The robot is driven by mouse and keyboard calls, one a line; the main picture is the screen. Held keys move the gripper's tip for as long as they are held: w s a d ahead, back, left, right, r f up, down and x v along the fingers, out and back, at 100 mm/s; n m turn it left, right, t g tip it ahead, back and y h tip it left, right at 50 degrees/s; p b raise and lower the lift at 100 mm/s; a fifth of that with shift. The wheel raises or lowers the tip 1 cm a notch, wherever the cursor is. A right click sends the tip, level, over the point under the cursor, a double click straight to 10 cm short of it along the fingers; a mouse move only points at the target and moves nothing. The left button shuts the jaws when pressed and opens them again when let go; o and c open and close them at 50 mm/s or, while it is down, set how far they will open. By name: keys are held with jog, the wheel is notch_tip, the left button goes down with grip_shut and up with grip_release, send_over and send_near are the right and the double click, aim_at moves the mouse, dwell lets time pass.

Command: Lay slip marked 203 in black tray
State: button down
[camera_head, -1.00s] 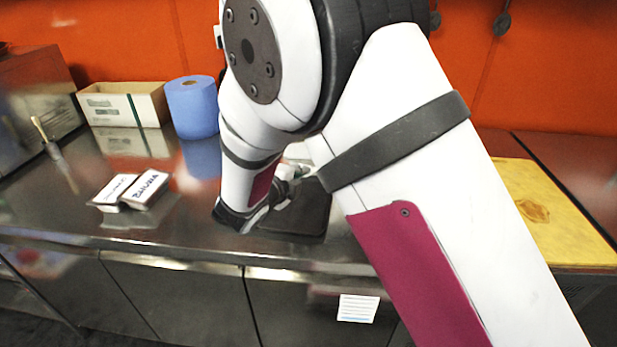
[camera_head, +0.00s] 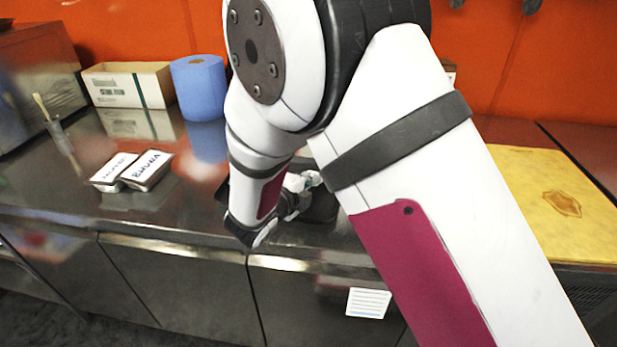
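A flat dark shape, probably the black tray (camera_head: 322,210), shows in part on the steel counter behind my forearm; most of it is hidden. My wrist end with my gripper (camera_head: 298,194) is low over the counter beside this dark shape. My arm covers most of it, and the fingers cannot be made out. I cannot see whether it holds anything. No slip with a readable 203 shows. A white sheet with printed lines (camera_head: 368,303) is on the counter's front face; its text is too small to read.
Two packets with white labels (camera_head: 147,168) lie on the left of the steel counter (camera_head: 190,215). Behind them stand an open carton (camera_head: 125,88) and a blue paper roll (camera_head: 199,90). A brush (camera_head: 42,108) is at far left. A yellow board (camera_head: 540,190) is at right.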

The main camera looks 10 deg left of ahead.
jog(key=c, duration=1.7)
grip_release()
jog(key=shift+s, duration=0.1)
jog(key=shift+s+a+p, duration=0.35)
jog(key=shift+s+p, duration=0.1)
jog(key=shift+s, duration=0.55)
jog(key=shift+s+a+p, duration=0.35)
jog(key=shift+s+p, duration=0.1)
jog(key=shift+s, duration=0.6)
jog(key=shift+s+a+p, duration=0.35)
jog(key=shift+s+p, duration=0.1)
jog(key=shift+s, duration=0.55)
notch_tip(320, 180, up, 6)
jog(key=p, duration=0.4)
